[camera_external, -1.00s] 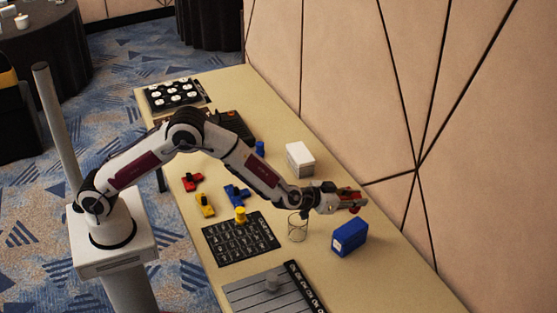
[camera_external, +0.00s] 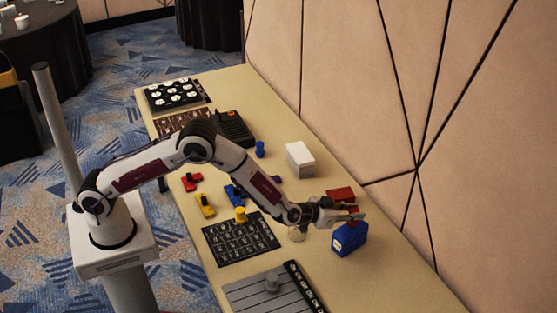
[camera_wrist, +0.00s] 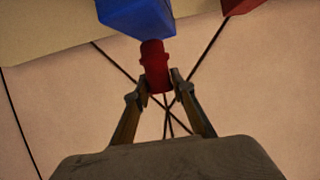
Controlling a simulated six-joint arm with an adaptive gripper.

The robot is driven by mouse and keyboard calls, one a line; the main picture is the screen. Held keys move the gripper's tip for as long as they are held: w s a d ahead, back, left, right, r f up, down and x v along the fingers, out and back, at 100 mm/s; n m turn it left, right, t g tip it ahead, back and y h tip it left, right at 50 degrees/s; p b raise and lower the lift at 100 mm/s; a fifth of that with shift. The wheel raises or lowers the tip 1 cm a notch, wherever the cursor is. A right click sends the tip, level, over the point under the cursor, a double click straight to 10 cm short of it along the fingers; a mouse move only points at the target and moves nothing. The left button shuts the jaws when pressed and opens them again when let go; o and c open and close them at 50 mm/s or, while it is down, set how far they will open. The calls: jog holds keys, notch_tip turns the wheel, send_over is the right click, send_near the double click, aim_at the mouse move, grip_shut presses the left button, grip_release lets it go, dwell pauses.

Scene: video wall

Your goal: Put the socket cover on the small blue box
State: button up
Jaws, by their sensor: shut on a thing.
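The small blue box (camera_external: 347,241) stands on the table at the right, towards the wall. It also shows at the top of the wrist view (camera_wrist: 137,14). My gripper (camera_external: 358,215) is just above the blue box. In the wrist view my gripper's fingers (camera_wrist: 159,82) are shut on a red, roughly cylindrical piece (camera_wrist: 154,60), which I take to be the socket cover. Its far end meets the blue box's edge in that view. I cannot tell whether they touch.
A red box (camera_external: 341,195) sits just behind my gripper, with its corner at the wrist view's top right (camera_wrist: 238,5). A white box (camera_external: 300,159) stands farther back. The wall is close on the right.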

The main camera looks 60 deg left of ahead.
jog(key=shift+f, duration=0.55)
jog(key=shift+f, duration=0.15)
jog(key=o, duration=0.8)
jog(key=v, duration=1.2)
dwell(0.5)
